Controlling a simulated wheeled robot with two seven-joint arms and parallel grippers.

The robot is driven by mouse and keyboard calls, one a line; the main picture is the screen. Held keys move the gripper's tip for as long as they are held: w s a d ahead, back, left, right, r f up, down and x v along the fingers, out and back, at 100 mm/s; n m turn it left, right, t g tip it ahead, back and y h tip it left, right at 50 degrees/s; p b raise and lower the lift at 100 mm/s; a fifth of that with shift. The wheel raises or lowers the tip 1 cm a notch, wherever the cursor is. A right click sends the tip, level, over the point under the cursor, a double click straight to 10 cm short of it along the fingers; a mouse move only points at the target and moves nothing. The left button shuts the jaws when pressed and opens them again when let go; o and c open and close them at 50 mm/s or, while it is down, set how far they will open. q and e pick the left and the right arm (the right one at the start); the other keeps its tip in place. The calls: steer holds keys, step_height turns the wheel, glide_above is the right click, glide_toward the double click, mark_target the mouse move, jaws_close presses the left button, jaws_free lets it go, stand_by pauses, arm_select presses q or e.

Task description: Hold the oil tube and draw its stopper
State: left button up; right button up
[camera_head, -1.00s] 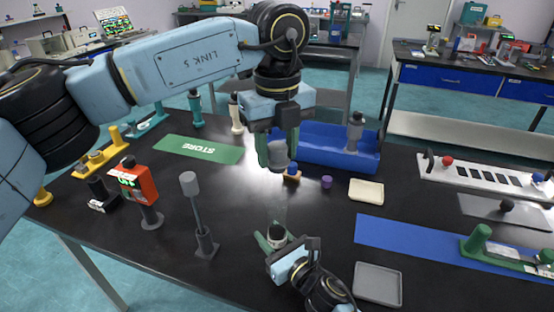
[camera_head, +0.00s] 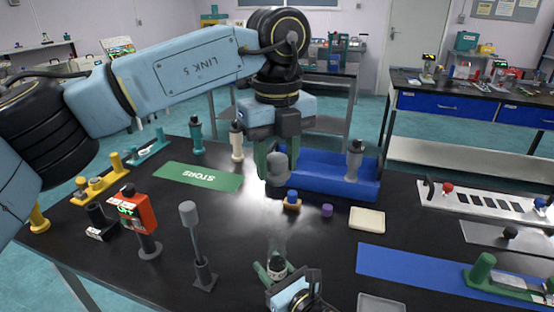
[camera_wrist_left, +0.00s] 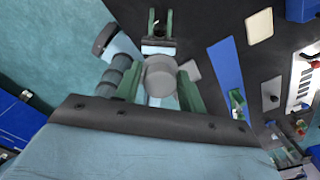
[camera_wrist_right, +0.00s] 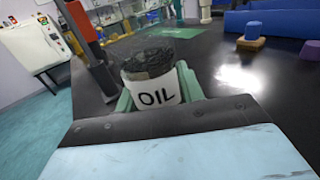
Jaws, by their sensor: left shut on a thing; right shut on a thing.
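The oil tube (camera_wrist_right: 152,90) is a white cup with a black "OIL" label and a dark open mouth in the right wrist view. My right gripper (camera_head: 277,268) is shut around it low over the front of the table, and it also shows in the left wrist view (camera_wrist_left: 160,35). The grey stopper (camera_head: 278,168) is a rounded cylinder clear of the tube, well above it in the head view. My left gripper (camera_wrist_left: 158,92) is shut on the stopper, with a green finger on each side, pointing down. The tube's base is hidden.
A blue bin (camera_head: 335,178) lies behind the stopper. A blue-topped piece (camera_head: 291,198) and a purple cylinder (camera_head: 327,210) stand nearby. A grey post (camera_head: 196,245) and a red instrument (camera_head: 139,213) stand to the left. A cream tray (camera_head: 367,219) is on the right.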

steer(key=o, duration=1.1)
